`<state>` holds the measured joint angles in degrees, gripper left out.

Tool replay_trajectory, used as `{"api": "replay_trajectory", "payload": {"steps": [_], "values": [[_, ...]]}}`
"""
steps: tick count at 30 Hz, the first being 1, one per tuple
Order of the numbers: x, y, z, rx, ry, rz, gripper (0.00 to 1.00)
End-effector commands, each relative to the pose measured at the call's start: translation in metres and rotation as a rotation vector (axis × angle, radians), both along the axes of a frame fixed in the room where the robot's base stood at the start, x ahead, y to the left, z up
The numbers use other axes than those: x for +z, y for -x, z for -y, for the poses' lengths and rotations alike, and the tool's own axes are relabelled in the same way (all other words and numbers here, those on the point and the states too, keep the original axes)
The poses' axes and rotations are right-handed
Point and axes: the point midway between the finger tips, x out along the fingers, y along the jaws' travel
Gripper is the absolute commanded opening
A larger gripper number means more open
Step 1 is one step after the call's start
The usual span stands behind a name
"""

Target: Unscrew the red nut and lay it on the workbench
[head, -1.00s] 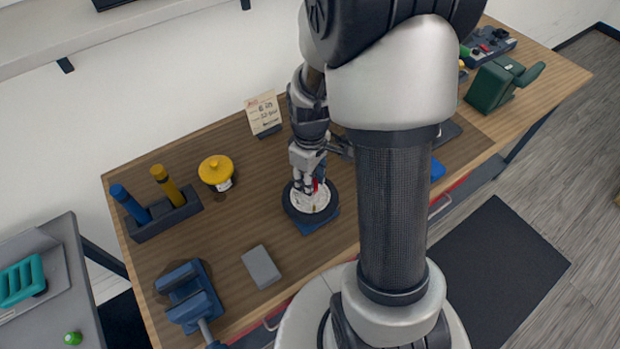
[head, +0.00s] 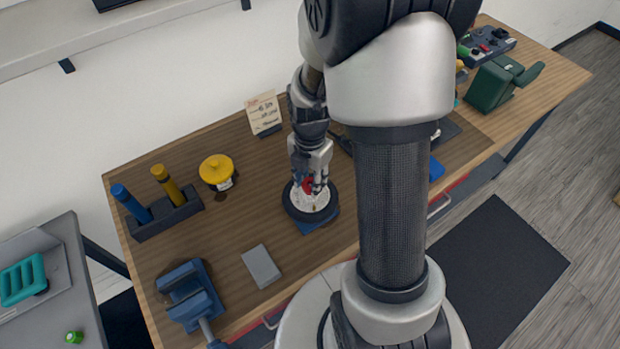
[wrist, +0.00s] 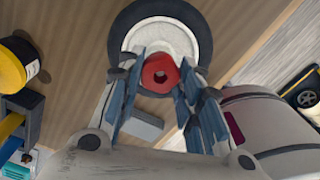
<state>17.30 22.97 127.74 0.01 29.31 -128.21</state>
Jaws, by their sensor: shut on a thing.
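The red nut (wrist: 160,73) sits between the two blue-padded fingers of my gripper (wrist: 158,88), which are shut on it. In the head view the red nut (head: 308,184) shows low between the fingers of my gripper (head: 310,187), right over the wheel. The wheel (head: 291,205) has a black tyre and pale hub and lies flat on a blue block on the workbench (head: 225,245). In the wrist view the wheel (wrist: 200,25) is behind the nut. I cannot tell whether the nut still touches the hub's thread.
A grey block (head: 261,266) and a blue vise (head: 190,292) are at the front left. A yellow-lidded jar (head: 217,170), a holder with blue and yellow handles (head: 165,215) and a card stand (head: 263,113) are further back. Bare wood lies between them and the wheel.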

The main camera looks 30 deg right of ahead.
Motion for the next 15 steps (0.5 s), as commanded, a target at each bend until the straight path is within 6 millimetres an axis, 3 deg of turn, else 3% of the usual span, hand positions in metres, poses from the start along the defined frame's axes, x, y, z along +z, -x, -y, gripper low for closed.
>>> {"api": "replay_trajectory", "payload": {"steps": [8, 9, 15], "values": [[-0.0009, -0.0001, 0.0003, 0.030, 0.001, 0.000, 0.10], [-0.0009, -0.0002, 0.0002, 0.030, 0.001, 0.000, 0.36], [-0.0006, -0.0002, 0.0002, 0.028, 0.000, 0.000, 0.49]]}}
